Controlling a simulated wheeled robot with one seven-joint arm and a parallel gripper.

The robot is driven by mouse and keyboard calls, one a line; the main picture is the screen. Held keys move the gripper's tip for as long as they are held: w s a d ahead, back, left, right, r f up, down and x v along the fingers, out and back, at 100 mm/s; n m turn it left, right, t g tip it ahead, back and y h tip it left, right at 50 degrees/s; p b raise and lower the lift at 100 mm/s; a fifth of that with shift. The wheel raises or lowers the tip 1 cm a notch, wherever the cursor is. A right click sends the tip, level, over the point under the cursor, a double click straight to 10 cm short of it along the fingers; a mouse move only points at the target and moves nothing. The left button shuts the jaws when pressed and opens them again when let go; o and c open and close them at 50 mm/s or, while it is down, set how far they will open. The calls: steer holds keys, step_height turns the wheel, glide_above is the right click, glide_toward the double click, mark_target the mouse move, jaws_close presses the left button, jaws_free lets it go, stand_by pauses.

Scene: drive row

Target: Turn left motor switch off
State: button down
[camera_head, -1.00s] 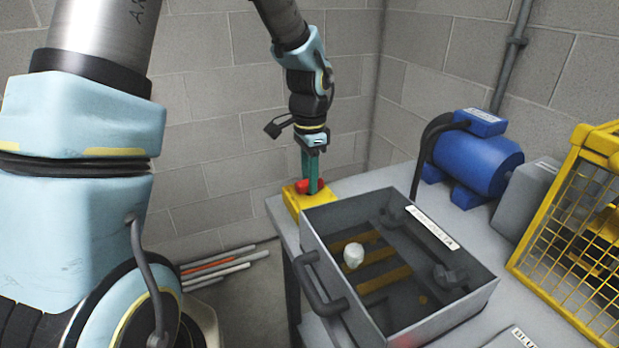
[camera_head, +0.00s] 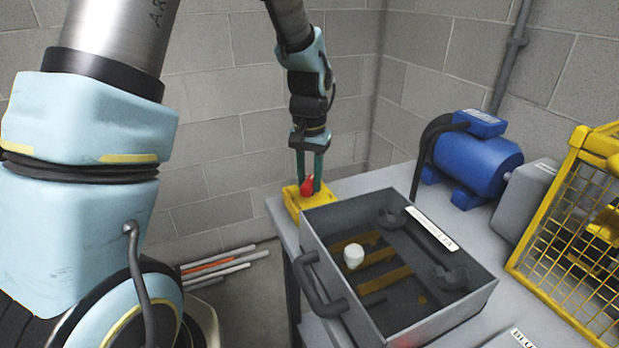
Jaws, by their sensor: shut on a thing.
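The left motor switch is a red knob (camera_head: 308,184) on a yellow box (camera_head: 291,203) at the left back corner of the grey bench. My gripper (camera_head: 310,183) points down over the box, with its two teal fingers on either side of the red knob. It is shut on the knob, which shows between the fingers and is partly hidden by them. The blue motor (camera_head: 477,163) stands on the bench to the right, with a dark cable at its left side.
An open grey metal box (camera_head: 325,265) with a handle stands right in front of the switch, holding a white lump (camera_head: 353,255) and brown strips. A yellow mesh guard (camera_head: 560,220) is at the right. Several rods (camera_head: 225,265) lie on the floor left of the bench.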

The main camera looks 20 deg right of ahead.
mark_target(309, 181)
steer(key=n+p, duration=0.1)
steer(key=n, duration=0.3)
steer(key=shift+n, duration=0.3)
steer(key=shift+n+p, duration=0.75)
steer(key=shift+n, duration=1.45)
steer(key=c, duration=0.6)
jaws_free()
step_height(309, 181, up, 11)
steer(key=b, duration=0.1)
